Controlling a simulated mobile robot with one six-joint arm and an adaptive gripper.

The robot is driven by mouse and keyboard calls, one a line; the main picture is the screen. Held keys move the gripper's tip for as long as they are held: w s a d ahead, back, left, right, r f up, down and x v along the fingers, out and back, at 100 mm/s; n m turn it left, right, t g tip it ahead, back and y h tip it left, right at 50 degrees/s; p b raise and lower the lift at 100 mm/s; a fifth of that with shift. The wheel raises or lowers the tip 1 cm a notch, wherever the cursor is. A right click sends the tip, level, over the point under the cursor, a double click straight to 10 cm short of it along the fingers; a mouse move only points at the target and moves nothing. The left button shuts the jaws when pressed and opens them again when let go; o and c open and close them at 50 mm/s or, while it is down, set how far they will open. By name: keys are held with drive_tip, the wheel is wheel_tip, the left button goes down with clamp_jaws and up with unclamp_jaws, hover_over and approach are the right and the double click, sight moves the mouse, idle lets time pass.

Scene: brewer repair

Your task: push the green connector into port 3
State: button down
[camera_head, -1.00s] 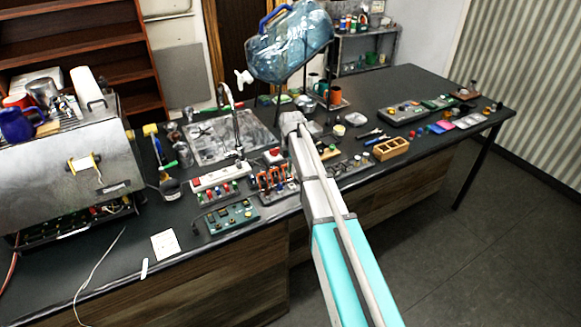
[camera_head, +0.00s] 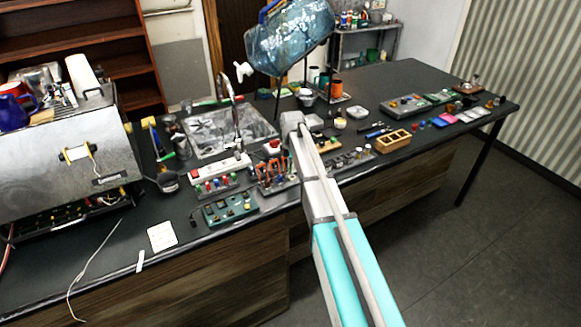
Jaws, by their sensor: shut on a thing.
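My arm (camera_head: 335,225) reaches from the lower right to the middle of the bench, its far end (camera_head: 292,120) above the bench. My gripper is hidden behind that end, so its jaws and anything in them do not show. The metal brewer (camera_head: 65,150) stands at the left of the bench. Its low front opening (camera_head: 70,210) holds small coloured parts, too small to tell apart. I cannot pick out the green connector or port 3. A rack with small coloured parts (camera_head: 220,186) and a green board with knobs (camera_head: 230,208) lie left of my arm.
A white power strip (camera_head: 220,168) and orange-handled tools (camera_head: 268,172) crowd the bench beside my arm. A sink (camera_head: 215,133) with a tap and a large blue water bottle (camera_head: 290,38) stand behind.

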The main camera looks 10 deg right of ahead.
drive_tip(key=shift+f+b, duration=0.65)
drive_tip(key=shift+f, duration=0.25)
drive_tip(key=shift+w+f+b, duration=0.1)
drive_tip(key=shift+f+b, duration=0.65)
drive_tip(key=shift+f, duration=0.05)
idle(2.5)
drive_tip(key=c, duration=0.5)
unclamp_jaws()
drive_tip(key=shift+c, duration=0.2)
drive_tip(key=shift+w, duration=0.1)
drive_tip(key=shift+r, duration=0.15)
